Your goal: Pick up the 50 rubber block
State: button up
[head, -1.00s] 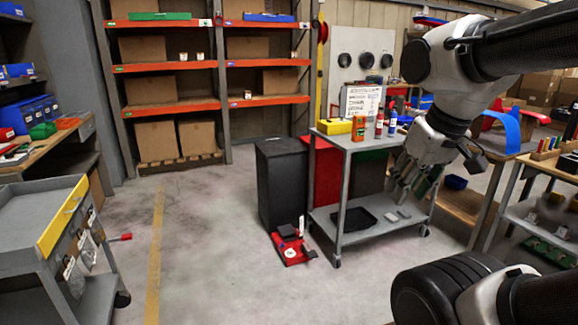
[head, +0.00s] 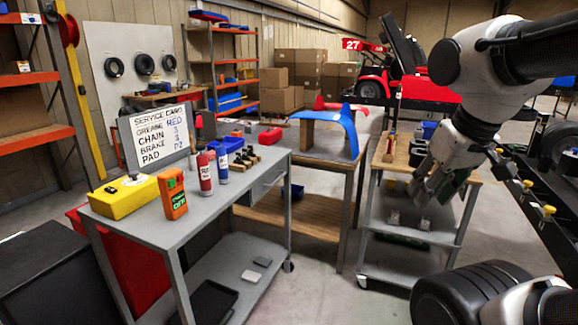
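I cannot make out any block marked 50. Two small flat blocks lie on the lower shelf of the near grey cart: a light one (head: 251,276) and a darker one (head: 262,261). Two small grey blocks, a left one (head: 394,217) and a right one (head: 424,224), sit on a shelf of the right cart; their markings are too small to read. My gripper (head: 430,197) hangs in front of the right cart in the head view, fingers pointing down and apart. Nothing shows between them.
The near grey cart (head: 150,228) carries a yellow box (head: 124,196), an orange device (head: 174,194), a red bottle (head: 205,172) and a service card sign (head: 160,135). A bench with a blue arched part (head: 345,125) stands behind. Floor (head: 325,285) between the carts is clear.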

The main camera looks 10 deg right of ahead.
aim_at(417, 155)
jog(key=i+z, duration=0.65)
jog(key=z, duration=0.15)
jog(key=i+j+z, duration=0.15)
jog(key=i+z, duration=0.25)
jog(key=i+j+z, duration=0.2)
jog(key=z, duration=0.2)
jog(key=i+j+z, duration=0.25)
jog(key=z, duration=0.15)
jog(key=i+j+z, duration=0.4)
jog(key=j+z, duration=0.15)
jog(key=j, duration=0.15)
jog(key=i+j+z, duration=0.15)
jog(key=j+z, duration=0.15)
jog(key=j, duration=0.1)
